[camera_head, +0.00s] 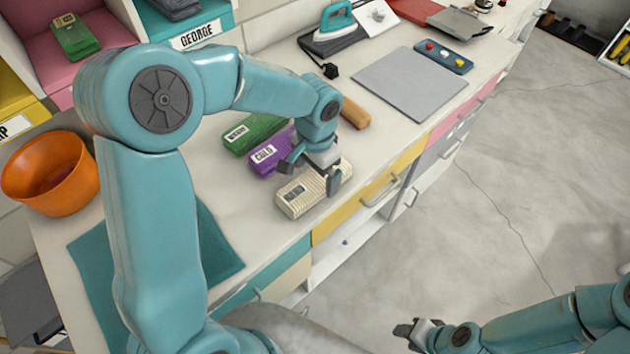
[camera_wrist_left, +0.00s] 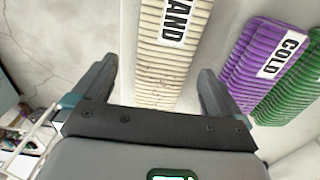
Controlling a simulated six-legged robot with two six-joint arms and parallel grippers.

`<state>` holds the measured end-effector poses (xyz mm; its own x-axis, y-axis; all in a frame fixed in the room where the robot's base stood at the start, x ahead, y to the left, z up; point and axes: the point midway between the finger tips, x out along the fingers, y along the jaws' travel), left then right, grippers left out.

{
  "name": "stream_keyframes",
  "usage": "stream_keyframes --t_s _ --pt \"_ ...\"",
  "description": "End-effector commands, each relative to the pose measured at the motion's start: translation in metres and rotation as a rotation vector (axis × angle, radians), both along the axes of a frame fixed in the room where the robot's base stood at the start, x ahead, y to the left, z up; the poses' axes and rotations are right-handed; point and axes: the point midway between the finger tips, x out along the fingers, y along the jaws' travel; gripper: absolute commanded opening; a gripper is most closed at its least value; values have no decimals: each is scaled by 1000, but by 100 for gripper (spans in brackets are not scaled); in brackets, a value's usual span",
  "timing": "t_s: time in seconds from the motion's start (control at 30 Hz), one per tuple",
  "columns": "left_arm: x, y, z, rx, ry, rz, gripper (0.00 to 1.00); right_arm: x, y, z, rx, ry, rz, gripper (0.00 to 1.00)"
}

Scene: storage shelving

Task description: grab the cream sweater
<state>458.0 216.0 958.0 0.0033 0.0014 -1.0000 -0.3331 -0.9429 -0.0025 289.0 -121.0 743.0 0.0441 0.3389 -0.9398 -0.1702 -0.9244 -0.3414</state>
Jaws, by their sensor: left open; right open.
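The cream sweater (camera_head: 300,196) is a folded, ribbed bundle lying on the white counter near its front edge, and it has a label. In the left wrist view the cream sweater (camera_wrist_left: 165,60) lies between the two fingers, with a label that reads "HAND". My left gripper (camera_head: 312,172) is open above the sweater, with one finger on either side of it in the left wrist view (camera_wrist_left: 158,92). Whether the fingers touch it cannot be told. My right gripper (camera_head: 408,330) is at the bottom right of the head view, away from the counter, and empty.
A purple bundle (camera_head: 268,153) labelled "COLD" and a green bundle (camera_head: 250,133) lie just behind the cream sweater. An orange bowl (camera_head: 50,175) stands at left. A grey board (camera_head: 412,84) and an iron (camera_head: 335,25) lie further along the counter.

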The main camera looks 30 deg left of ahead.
Motion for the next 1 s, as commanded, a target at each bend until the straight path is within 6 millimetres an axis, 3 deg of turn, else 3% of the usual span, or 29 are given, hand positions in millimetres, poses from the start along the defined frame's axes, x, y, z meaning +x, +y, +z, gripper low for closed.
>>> stream_keyframes --t_s 0.2,0.47,0.7,1.0 --pt "3 3 -31 0 3 1 100 0 0 7 0 0 0 43" --pt "3 3 -34 0 1 1 100 0 0 6 0 0 0 43" --pt "3 3 -34 0 1 1 31 0 0 6 0 0 0 43" --pt "3 3 -31 1 0 1 30 0 0 6 0 0 0 43"
